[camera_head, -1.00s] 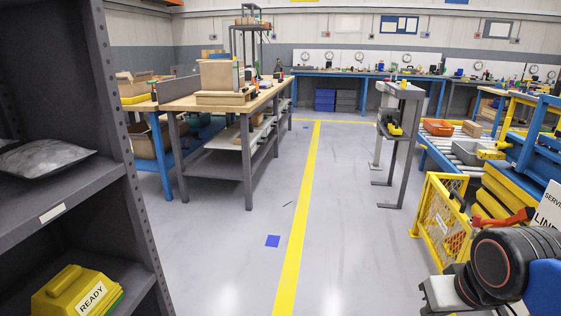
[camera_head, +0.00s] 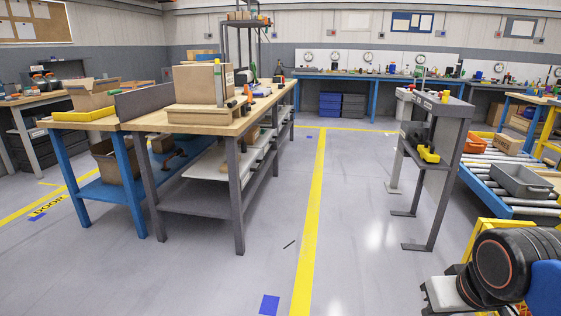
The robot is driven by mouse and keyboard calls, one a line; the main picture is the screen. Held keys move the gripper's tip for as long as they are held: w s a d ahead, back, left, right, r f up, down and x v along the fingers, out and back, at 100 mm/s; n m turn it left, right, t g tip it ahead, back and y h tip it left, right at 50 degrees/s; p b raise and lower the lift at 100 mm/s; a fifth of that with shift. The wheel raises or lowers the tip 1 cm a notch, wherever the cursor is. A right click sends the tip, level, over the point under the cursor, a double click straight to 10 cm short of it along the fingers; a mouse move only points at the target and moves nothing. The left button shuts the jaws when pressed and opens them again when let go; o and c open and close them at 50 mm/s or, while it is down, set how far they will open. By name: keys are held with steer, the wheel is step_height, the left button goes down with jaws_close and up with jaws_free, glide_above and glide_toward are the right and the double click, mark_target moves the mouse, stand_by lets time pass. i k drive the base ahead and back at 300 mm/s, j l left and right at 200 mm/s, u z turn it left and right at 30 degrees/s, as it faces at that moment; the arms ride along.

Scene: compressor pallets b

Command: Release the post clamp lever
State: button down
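I cannot make out a post clamp lever for certain. A thin upright metal post (camera_head: 218,85) stands at the near end of the wood-topped bench, in front of a cardboard box. Another thin post (camera_head: 421,73) rises by the grey stand (camera_head: 447,104) right of centre, which carries small yellow parts. No clamp detail is readable on either post at this distance. Parts of my arm, black, grey and blue, fill the lower right corner. No gripper fingers can be made out there.
The wood-topped bench (camera_head: 165,122) stands left of centre. A roller conveyor (camera_head: 490,165) with a grey tray (camera_head: 521,181) and an orange bin (camera_head: 474,146) is at the right. Blue benches line the back wall.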

mark_target(250, 99)
steer(key=i, duration=2.95)
steer(key=u, duration=0.35)
